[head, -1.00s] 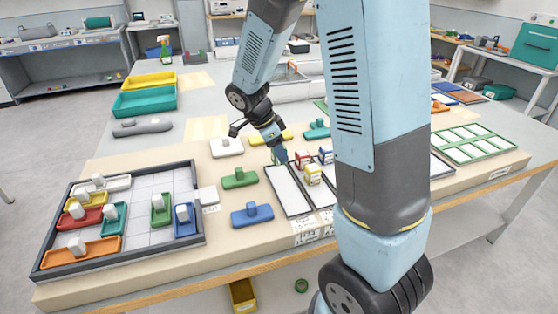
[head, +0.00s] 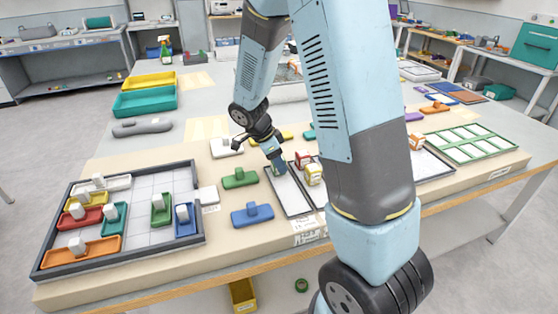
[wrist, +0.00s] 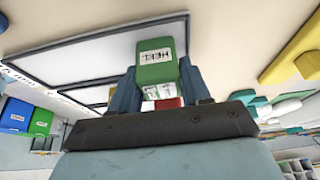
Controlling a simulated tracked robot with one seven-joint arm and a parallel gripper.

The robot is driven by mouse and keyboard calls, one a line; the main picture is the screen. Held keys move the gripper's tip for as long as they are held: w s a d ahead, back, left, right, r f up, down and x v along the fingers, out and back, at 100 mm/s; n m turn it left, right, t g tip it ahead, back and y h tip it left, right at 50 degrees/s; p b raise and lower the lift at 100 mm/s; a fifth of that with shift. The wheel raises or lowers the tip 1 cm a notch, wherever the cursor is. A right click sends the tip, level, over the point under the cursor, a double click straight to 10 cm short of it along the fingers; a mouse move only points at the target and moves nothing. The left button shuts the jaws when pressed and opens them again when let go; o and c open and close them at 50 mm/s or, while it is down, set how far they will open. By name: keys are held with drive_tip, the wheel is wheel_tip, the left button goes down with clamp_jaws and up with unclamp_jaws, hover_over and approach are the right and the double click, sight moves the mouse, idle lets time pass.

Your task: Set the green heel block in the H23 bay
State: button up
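The green heel block (wrist: 156,60) is marked "HEEL" on its face. It sits between the two blue fingers of my gripper (wrist: 157,84), which are shut on it. In the head view my gripper (head: 279,168) points down over the far end of a white, dark-framed bay (head: 288,194). The wrist view shows the block in front of a white panel (wrist: 100,45); I cannot tell whether it touches it. Labels at the bay's front are too small to read, so I cannot tell which bay is H23.
Red (head: 302,157) and yellow (head: 313,174) blocks stand just right of the gripper. A blue handled piece (head: 252,214) and a green one (head: 240,179) lie to the left. A dark-framed tray (head: 190,240) holds several coloured pieces farther left.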

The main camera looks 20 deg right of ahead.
drive_tip(key=o, duration=0.4)
drive_tip(key=shift+o, duration=0.2)
drive_tip(key=v, duration=1.2)
drive_tip(key=s+d+r+n+t+y, duration=0.2)
drive_tip(key=s+r+n, duration=0.5)
drive_tip(key=s+n, duration=0.2)
drive_tip(key=s+d+r+n+t+y, duration=0.2)
drive_tip(key=s+r+n, duration=0.6)
drive_tip(key=s, duration=0.6)
drive_tip(key=shift+d+n+t, duration=0.4)
drive_tip(key=shift+n+t, duration=0.1)
drive_tip(key=shift+t, duration=0.3)
